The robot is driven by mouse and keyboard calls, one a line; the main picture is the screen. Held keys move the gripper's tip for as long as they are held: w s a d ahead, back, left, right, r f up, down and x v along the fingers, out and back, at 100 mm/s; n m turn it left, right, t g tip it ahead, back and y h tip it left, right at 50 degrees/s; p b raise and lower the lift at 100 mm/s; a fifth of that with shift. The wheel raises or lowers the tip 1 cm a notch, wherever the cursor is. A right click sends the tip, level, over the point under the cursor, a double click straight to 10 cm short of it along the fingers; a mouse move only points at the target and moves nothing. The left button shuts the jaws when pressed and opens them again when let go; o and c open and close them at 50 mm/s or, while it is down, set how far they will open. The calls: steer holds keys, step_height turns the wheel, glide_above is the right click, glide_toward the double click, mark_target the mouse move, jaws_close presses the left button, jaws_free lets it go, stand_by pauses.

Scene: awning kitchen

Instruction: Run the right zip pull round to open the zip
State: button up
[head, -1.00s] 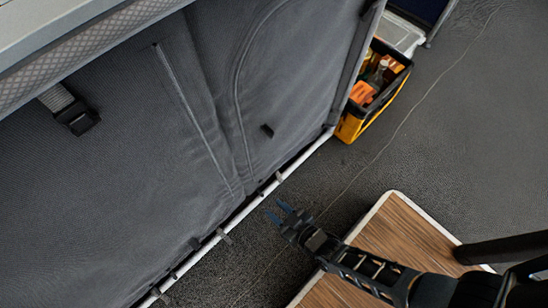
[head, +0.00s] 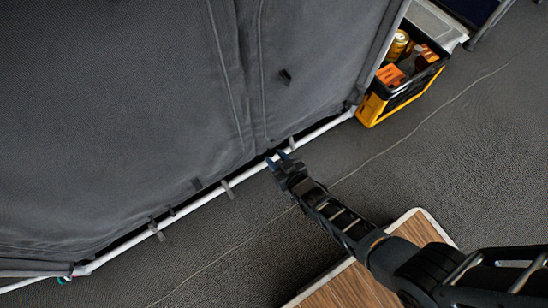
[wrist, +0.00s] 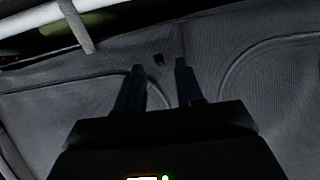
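A dark grey fabric wall (head: 120,110) fills the left of the head view. Two raised zip or seam lines, a left one (head: 225,75) and a right one (head: 262,75), run down it and draw close near the bottom edge. My gripper (head: 279,157) is at the wall's bottom edge, below these lines, fingers apart.
A white pole (head: 205,202) with several straps runs along the wall's foot. A yellow and black crate (head: 372,108) with cans and boxes stands at its right end. A wood-topped table (head: 345,285) lies below my arm. Grey floor (head: 460,150) is open on the right.

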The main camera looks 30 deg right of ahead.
steer(key=shift+x, duration=0.9)
steer(key=shift+c, duration=0.3)
jaws_close()
stand_by(0.5)
